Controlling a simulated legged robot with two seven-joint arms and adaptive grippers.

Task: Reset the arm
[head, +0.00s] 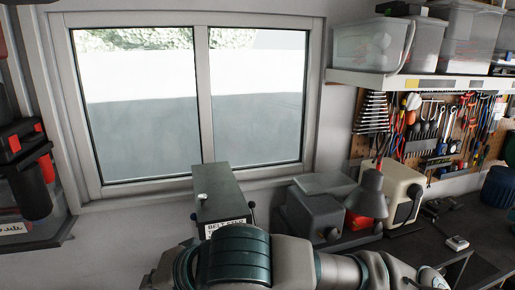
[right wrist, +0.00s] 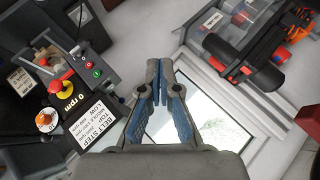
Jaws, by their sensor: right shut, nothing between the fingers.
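My right gripper (right wrist: 159,68) shows in the right wrist view with its grey, blue-padded fingers together and nothing between them. It is in the air, apart from the things around it. In the head view my right arm crosses the bottom edge in front of the grey machine with the "BELT STEP" label (head: 222,190), and hides its lower part. I cannot make out the fingers there. My left gripper is in neither view.
The machine's panel with a red knob (right wrist: 67,87) is left in the wrist view. A black and red toolbox (right wrist: 243,45) is upper right. A window (head: 150,110) fills the back wall. A grey lamp (head: 369,194), a cream machine (head: 401,188) and a tool pegboard (head: 437,150) stand right.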

